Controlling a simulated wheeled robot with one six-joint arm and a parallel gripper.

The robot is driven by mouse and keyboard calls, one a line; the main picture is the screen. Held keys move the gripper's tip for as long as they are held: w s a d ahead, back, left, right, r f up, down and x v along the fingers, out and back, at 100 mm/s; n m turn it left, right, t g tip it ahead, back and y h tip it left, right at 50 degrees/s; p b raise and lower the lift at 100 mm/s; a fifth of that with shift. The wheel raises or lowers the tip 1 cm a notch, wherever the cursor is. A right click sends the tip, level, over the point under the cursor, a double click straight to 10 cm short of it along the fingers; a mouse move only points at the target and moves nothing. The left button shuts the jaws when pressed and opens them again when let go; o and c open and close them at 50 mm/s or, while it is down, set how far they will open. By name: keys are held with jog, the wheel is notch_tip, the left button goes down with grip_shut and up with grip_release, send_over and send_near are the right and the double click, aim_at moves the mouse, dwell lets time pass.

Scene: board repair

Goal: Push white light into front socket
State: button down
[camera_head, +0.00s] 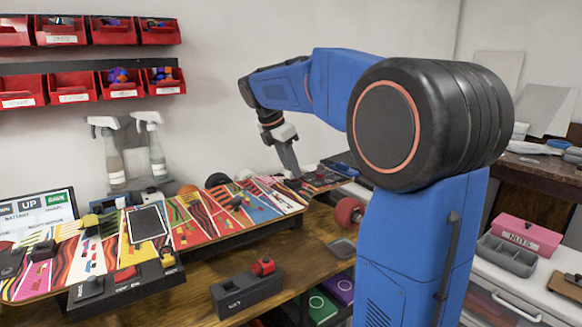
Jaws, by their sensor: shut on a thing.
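The long board (205,238) with bright striped artwork lies across the workbench, with several modules along it. My gripper (294,176) points down at the right part of the board, with its tips low over or at the surface. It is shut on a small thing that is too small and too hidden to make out. I cannot pick out the white light or the front socket for certain. A dark panel (322,178) sits on the board just right of my gripper.
A dark grey block with a red part (247,290) stands on the bench in front of the board. Spray bottles (150,145) stand behind it, below red bins (140,85). A red wheel (348,211) lies right of the board. Bare wood (200,300) shows in front.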

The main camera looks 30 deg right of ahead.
jog(key=shift+f, duration=0.45)
dwell(1.1)
jog(key=c, duration=1.2)
grip_release()
jog(key=shift+o, duration=0.2)
jog(key=shift+r, duration=1.65)
jog(key=shift+r, duration=2.85)
